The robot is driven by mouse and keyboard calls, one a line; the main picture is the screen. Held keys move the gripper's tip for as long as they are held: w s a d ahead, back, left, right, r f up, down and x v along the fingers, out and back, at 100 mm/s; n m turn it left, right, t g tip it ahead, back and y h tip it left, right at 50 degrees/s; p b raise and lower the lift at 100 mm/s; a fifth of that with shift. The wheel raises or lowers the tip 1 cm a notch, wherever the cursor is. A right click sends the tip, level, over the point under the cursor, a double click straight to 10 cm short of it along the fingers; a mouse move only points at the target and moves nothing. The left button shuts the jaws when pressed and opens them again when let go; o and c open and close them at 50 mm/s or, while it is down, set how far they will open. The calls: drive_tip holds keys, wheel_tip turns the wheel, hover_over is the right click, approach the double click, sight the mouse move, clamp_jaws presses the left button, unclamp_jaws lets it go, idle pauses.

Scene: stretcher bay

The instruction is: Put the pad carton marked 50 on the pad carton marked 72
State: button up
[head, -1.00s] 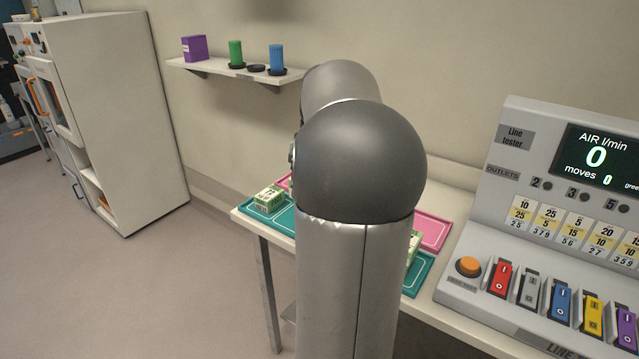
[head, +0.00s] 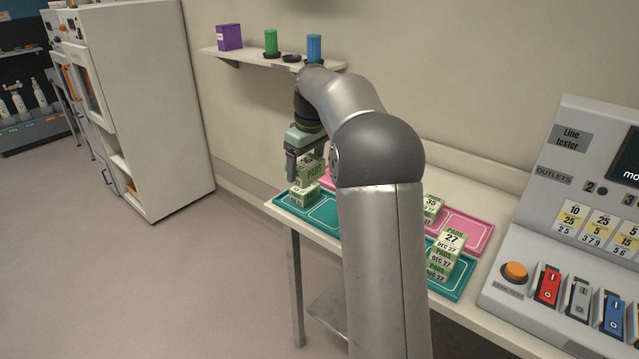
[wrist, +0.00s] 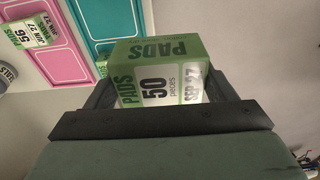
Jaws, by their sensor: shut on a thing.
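My gripper (head: 303,165) is shut on the green and white pad carton marked 50 (wrist: 155,88), whose number and "SEP 27" are readable in the wrist view. In the head view the held carton (head: 314,172) is over the left part of the teal tray (head: 322,215). Right below it another green and white pad carton (head: 304,197) sits on that tray. Its number is too small and partly covered to read surely. I cannot tell whether the two cartons touch. In the wrist view a bit of a green carton (wrist: 103,66) shows behind the held one.
Right of my arm, several pad cartons form a stack (head: 446,255) on a teal tray (head: 459,288). Another carton (head: 432,208) is on the pink tray (head: 470,232). A line tester (head: 560,190) stands at the right. A shelf (head: 265,57) with coloured containers hangs above.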

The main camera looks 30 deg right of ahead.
drive_tip(key=w+d+f+p, duration=0.1)
drive_tip(key=w+f+p, duration=0.1)
drive_tip(key=w+f, duration=0.1)
drive_tip(key=w+d+f+p, duration=0.1)
drive_tip(key=w+f, duration=0.1)
drive_tip(key=w, duration=0.3)
drive_tip(key=w+d+f+p, duration=0.1)
drive_tip(key=w+f+p, duration=0.1)
drive_tip(key=w+f, duration=0.1)
drive_tip(key=shift+w+f+p, duration=0.3)
drive_tip(key=shift+w, duration=0.35)
drive_tip(key=shift+w+d+f, duration=0.1)
drive_tip(key=shift+w+f, duration=0.15)
drive_tip(key=shift+f, duration=0.15)
drive_tip(key=shift+f+p, duration=0.35)
drive_tip(key=shift+f, duration=1.3)
drive_tip(key=shift+f, duration=0.1)
drive_tip(key=o, duration=1.1)
drive_tip(key=shift+f, duration=0.1)
